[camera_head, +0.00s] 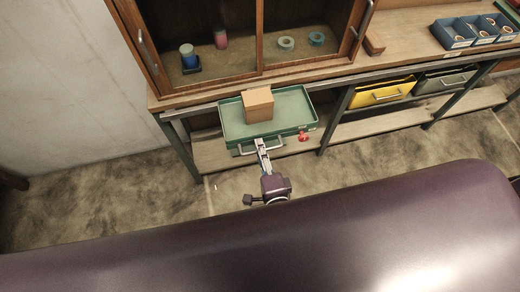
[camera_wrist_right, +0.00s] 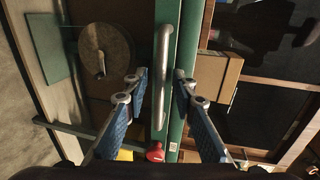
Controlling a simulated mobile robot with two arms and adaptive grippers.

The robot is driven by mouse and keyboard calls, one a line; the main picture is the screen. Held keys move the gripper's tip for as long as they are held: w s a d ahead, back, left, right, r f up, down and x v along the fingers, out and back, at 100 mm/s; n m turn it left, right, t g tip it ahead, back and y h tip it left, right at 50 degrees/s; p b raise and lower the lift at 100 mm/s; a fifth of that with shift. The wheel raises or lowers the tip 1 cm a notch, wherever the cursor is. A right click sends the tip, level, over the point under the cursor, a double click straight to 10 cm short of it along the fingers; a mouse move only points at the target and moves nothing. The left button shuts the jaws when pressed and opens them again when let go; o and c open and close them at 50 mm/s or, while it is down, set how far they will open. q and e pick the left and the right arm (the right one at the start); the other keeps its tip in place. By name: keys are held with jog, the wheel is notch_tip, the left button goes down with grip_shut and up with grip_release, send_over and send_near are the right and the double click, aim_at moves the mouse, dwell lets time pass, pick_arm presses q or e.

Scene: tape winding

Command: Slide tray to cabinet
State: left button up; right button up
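The green tray (camera_head: 235,122) is pulled out below the bench top, under the wooden cabinet (camera_head: 262,45). A cardboard box (camera_head: 258,104) stands on the tray; it also shows in the right wrist view (camera_wrist_right: 217,75). A metal handle (camera_wrist_right: 163,70) is on the tray's front. My right gripper (camera_head: 260,143) is at that front. In the right wrist view its two fingers (camera_wrist_right: 160,78) are apart, one on each side of the handle, with gaps visible. Whether the handle lies fully between the fingertips is unclear. My left gripper is not in view.
A red knob (camera_head: 303,136) sits by the tray's right corner. A yellow drawer (camera_head: 383,93) and a grey drawer (camera_head: 445,80) are to the right. Cups and tape rolls (camera_head: 286,43) are in the cabinet. Blue bins (camera_head: 472,31) stand on the bench.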

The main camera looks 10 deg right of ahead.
jog(key=v, duration=1.2)
jog(key=shift+a, duration=0.1)
jog(key=s+f+n+g+y, duration=0.1)
jog(key=s+f+n+g, duration=0.2)
jog(key=f, duration=0.5)
jog(key=s+d+f+n+g, duration=0.1)
jog(key=s+f+n+g, duration=0.1)
jog(key=f+n, duration=0.45)
jog(key=s+f+n+g+y, duration=0.1)
jog(key=s+f+n+g, duration=0.15)
jog(key=f, duration=0.65)
jog(key=s+d+f+n+g+h, duration=0.2)
jog(key=s+d+f+n+g, duration=0.5)
jog(key=s+d+f, duration=0.6)
jog(key=s+f+n, duration=0.1)
jog(key=s, duration=0.3)
jog(key=shift+d+f+h, duration=0.2)
jog(key=shift+h, duration=0.1)
jog(key=shift+s, duration=0.1)
